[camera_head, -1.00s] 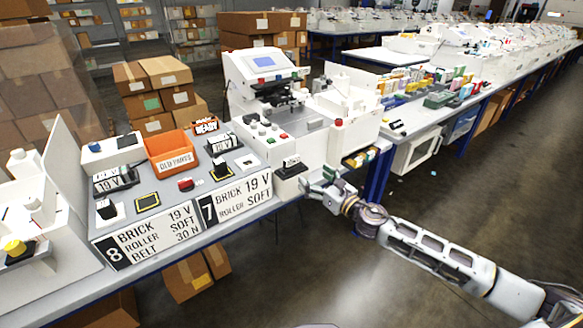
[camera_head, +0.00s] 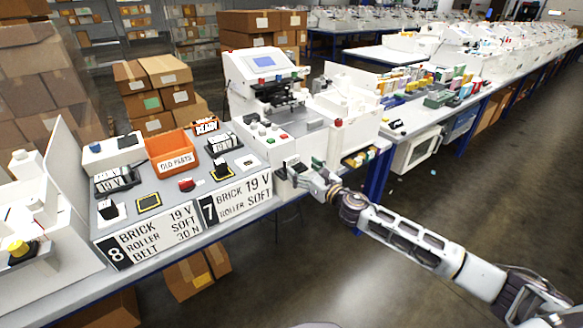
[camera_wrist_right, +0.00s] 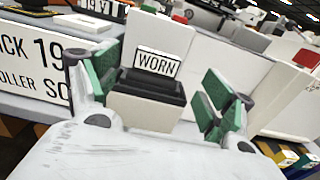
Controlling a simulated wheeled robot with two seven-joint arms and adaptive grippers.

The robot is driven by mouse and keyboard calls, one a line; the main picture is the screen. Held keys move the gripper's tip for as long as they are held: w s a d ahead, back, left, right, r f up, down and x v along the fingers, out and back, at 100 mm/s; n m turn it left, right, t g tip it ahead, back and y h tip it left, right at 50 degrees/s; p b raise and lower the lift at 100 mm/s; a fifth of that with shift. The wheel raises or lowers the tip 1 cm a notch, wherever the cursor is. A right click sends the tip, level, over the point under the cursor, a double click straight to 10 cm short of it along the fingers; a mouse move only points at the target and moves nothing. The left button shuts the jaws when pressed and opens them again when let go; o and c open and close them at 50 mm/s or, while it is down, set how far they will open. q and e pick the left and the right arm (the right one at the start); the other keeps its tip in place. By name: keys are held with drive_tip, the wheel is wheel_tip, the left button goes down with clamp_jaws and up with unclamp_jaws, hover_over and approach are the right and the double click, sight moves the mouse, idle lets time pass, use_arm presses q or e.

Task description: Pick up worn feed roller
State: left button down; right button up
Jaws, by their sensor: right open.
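The worn feed roller (camera_wrist_right: 152,86) is a dark, blocky piece with a white "WORN" label (camera_wrist_right: 156,60) standing behind it. It sits on a pale block (camera_wrist_right: 143,114) in the right wrist view. My right gripper (camera_wrist_right: 152,92) is open, with one green-padded finger to each side of the roller and block; I cannot tell whether the pads touch them. In the head view my right gripper (camera_head: 299,173) is at the bench's right end and largely hides the roller. My left gripper is not in view.
A white machine with a screen (camera_head: 263,62) stands behind the gripper. An orange "OLD PARTS" bin (camera_head: 172,153) is to the left on the grey bench. Large signs (camera_head: 236,198) line the front edge. A white panel (camera_wrist_right: 160,38) rises behind the roller.

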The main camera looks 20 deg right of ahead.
sight(293, 160)
drive_tip(key=shift+w+a, duration=0.25)
drive_tip(key=shift+w, duration=0.35)
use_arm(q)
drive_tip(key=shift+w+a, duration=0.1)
use_arm(e)
drive_tip(key=shift+w, duration=0.15)
drive_tip(key=shift+w+a+r, duration=0.2)
drive_tip(key=shift+w+a, duration=0.15)
drive_tip(key=shift+w, duration=0.2)
drive_tip(key=shift+x, duration=0.95)
drive_tip(key=shift+w+a+r, duration=0.15)
drive_tip(key=shift+w+a, duration=0.05)
drive_tip(key=shift+w, duration=0.3)
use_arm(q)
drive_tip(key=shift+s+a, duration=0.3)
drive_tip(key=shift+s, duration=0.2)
use_arm(e)
drive_tip(key=shift+w+a, duration=0.15)
drive_tip(key=shift+w, duration=0.2)
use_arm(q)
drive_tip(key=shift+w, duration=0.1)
